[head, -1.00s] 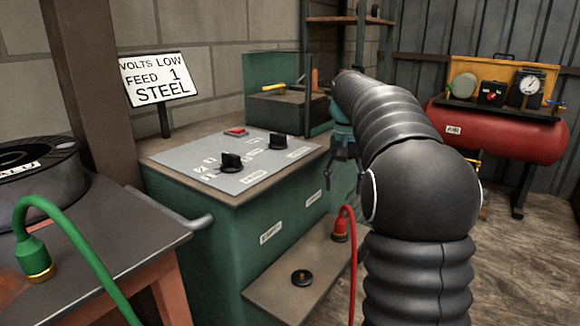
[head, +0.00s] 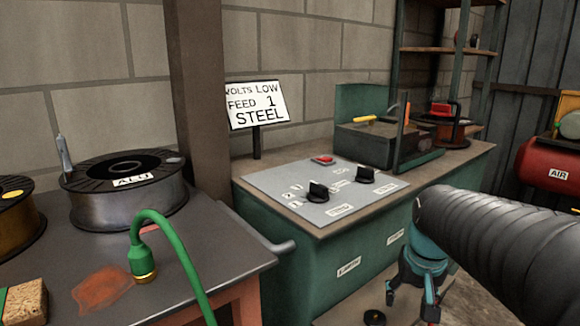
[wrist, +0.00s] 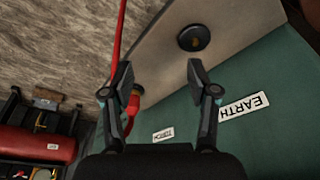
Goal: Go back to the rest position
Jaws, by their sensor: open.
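My gripper (head: 411,308) is in front of the green cabinet (head: 300,278), pointing down, with its two fingers apart. In the wrist view my gripper (wrist: 158,74) is open, with nothing held between the fingertips. A red hose plug (wrist: 133,101) shows partly behind the left finger, and I cannot tell how close it is. A round black socket (wrist: 194,37) sits on the cabinet's low ledge (wrist: 160,62), beyond the right finger; it also shows at the bottom of the head view (head: 375,317). My arm crosses the right of the head view.
The cabinet's top carries a knob panel (head: 325,192) and a sign (head: 257,105). A side table (head: 225,262) at left holds a wire spool (head: 125,200) and a green hose plug (head: 142,262). A red air tank (head: 550,165) stands far right. Floor shows right of the cabinet.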

